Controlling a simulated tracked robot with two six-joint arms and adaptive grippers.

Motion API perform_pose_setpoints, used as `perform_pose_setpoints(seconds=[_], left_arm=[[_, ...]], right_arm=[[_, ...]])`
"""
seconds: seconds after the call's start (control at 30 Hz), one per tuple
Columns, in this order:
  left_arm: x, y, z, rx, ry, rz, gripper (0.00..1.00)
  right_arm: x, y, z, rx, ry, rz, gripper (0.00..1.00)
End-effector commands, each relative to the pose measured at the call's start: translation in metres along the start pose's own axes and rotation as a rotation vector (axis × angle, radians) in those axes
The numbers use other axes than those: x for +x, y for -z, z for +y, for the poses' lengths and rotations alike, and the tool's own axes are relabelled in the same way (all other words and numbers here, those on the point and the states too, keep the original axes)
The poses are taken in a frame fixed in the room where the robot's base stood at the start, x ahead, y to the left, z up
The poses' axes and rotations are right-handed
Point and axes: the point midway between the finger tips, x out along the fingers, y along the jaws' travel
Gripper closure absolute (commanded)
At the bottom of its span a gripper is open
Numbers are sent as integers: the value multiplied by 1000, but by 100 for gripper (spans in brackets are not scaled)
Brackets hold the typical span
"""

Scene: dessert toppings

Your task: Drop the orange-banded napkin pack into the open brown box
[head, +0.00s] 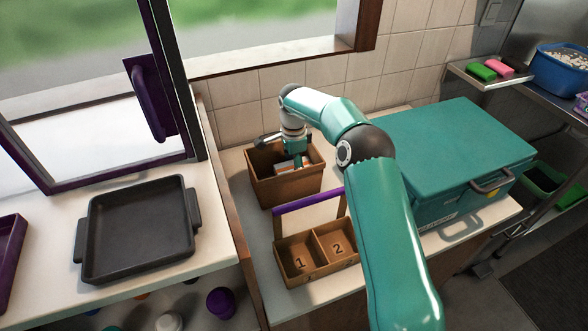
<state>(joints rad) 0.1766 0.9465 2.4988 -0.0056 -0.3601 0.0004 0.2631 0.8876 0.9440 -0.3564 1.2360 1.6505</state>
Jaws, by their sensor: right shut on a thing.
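The open brown box (285,189) stands on the white counter near the tiled wall. My right arm reaches over from the right, and my right gripper (291,158) points down into the mouth of the box. It is shut on the napkin pack (284,166), a small pale pack with a bit of orange showing. The pack is inside the box's outline, around rim height; its gap to the box floor cannot be told. The gripper hides part of the pack. My left gripper is out of view.
A two-compartment brown caddy (316,262) with a purple handle stands in front of the box. A large teal case (450,145) is to the right. A black tray (138,228) lies on the left counter. A window frame (180,90) rises behind.

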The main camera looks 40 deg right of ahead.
Motion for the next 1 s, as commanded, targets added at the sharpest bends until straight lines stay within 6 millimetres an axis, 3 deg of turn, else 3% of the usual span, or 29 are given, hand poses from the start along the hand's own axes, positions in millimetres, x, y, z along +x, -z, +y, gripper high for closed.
perform_pose_setpoints(seconds=[0.17, 0.67, 0.7, 0.73, 1.0], left_arm=[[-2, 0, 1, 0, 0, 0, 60], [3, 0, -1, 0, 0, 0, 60], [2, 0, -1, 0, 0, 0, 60], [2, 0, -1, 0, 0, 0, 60], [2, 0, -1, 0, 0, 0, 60]], right_arm=[[19, 0, 0, 0, -1, 0, 61], [28, 0, 0, 0, 0, 0, 61], [26, 0, 0, 0, 0, 0, 30], [26, 0, 0, 0, 0, 0, 26], [26, 0, 0, -1, 0, 0, 26]])
